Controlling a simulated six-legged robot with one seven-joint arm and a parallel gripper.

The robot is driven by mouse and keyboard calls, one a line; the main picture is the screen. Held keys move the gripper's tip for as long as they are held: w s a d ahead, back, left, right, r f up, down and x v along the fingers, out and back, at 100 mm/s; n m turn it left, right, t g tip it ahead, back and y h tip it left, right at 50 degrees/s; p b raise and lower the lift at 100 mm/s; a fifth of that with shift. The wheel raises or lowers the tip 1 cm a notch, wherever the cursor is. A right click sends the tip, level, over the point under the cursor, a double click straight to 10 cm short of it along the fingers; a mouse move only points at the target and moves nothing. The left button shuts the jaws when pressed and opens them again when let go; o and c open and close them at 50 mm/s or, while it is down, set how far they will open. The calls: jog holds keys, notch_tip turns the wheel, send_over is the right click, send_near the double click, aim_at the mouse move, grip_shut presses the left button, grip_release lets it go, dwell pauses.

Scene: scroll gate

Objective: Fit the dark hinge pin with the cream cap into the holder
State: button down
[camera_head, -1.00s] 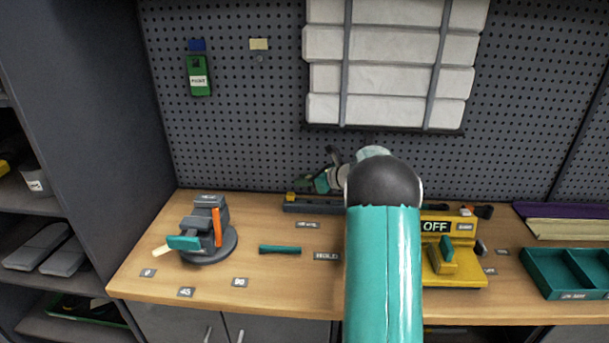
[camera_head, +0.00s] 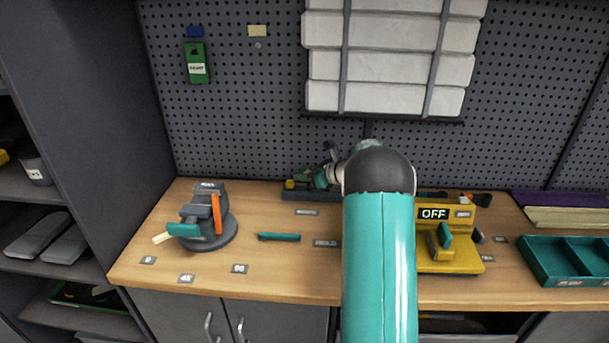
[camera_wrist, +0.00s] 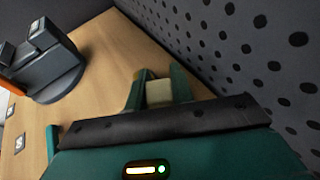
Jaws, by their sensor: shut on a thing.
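My gripper (camera_wrist: 159,88) is shut on a cream piece in the wrist view, which looks like the cream cap (camera_wrist: 158,92) of the hinge pin. The dark shaft of the pin cannot be made out. In the head view my gripper (camera_head: 322,179) is small, at the back of the bench, just above a long dark block (camera_head: 312,195) with a yellow knob (camera_head: 290,184) at its left end. This block may be the holder, but I cannot tell for sure. Whether the pin touches it is hidden by the gripper.
A grey vise (camera_head: 207,215) with an orange bar stands at the left. A teal rod (camera_head: 279,237) lies mid-bench. A yellow fixture marked OFF (camera_head: 450,262) and a teal tray (camera_head: 565,262) are to the right. The pegboard (camera_head: 240,130) rises close behind my gripper.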

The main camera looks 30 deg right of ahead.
jog(key=shift+f, duration=1.4)
dwell(0.4)
jog(key=c, duration=1.2)
grip_release()
jog(key=shift+a, duration=0.1)
jog(key=shift+o, duration=0.4)
jog(key=shift+a, duration=0.1)
jog(key=v, duration=1.4)
jog(key=shift+d, duration=0.3)
